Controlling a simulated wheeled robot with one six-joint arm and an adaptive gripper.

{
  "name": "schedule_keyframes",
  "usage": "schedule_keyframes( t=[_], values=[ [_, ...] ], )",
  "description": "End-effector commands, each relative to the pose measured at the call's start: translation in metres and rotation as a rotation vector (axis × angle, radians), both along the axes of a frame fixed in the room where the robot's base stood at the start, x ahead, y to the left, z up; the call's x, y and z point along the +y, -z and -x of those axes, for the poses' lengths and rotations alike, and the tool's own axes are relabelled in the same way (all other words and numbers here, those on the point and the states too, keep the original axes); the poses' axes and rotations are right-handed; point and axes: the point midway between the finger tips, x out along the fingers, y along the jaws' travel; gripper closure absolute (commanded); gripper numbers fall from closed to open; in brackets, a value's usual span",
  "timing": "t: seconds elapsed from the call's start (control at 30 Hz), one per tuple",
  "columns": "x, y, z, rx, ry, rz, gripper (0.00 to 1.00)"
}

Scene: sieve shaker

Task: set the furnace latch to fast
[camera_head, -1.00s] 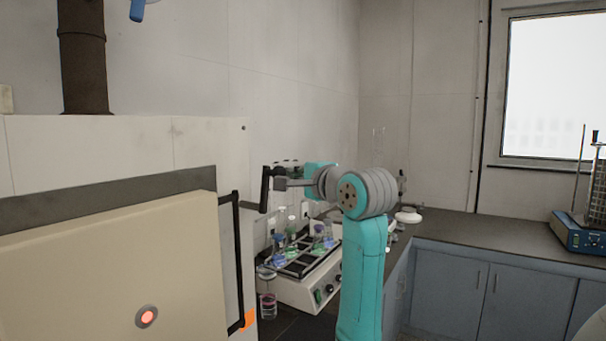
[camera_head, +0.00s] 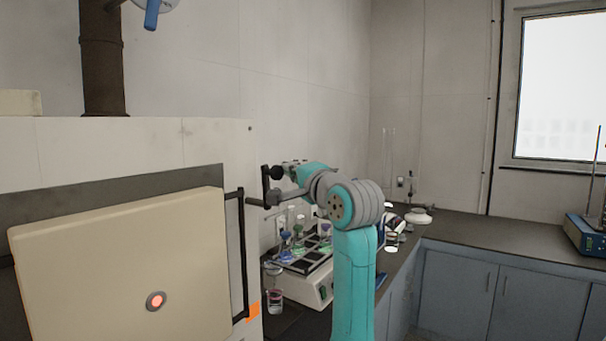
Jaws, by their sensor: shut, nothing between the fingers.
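The furnace (camera_head: 210,150) stands at left with its cream door (camera_head: 110,260) closed or nearly so; I cannot tell which. A black bar handle (camera_head: 240,255) runs down the door's right edge. A small orange piece (camera_head: 253,311) sits low beside this handle; I cannot tell whether it is the latch, and no label or setting is readable. My gripper (camera_head: 266,188) is small and dark, right of the handle's upper end and in front of the wall. It looks shut and empty. Whether it touches anything at the furnace side cannot be told.
A shaker (camera_head: 310,285) with several flasks stands behind my arm, and a small beaker (camera_head: 274,300) stands beside the furnace. A dark counter (camera_head: 480,232) runs to the right. A brown flue pipe (camera_head: 102,65) and a blue handle (camera_head: 152,14) are at upper left.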

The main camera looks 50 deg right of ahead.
Motion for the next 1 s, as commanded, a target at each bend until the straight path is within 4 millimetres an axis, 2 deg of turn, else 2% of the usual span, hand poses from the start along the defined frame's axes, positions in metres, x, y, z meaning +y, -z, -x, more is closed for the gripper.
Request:
schedule_keyframes(
  t=[0.2,0.57,1.0],
  values=[
    [0.017,0.001,-0.009,-0.006,-0.002,0.203,1.0],
    [0.045,0.007,-0.007,-0.018,0.0,0.545,1.0],
    [0.075,0.027,-0.006,-0.033,0.0,0.96,1.0]
  ],
)
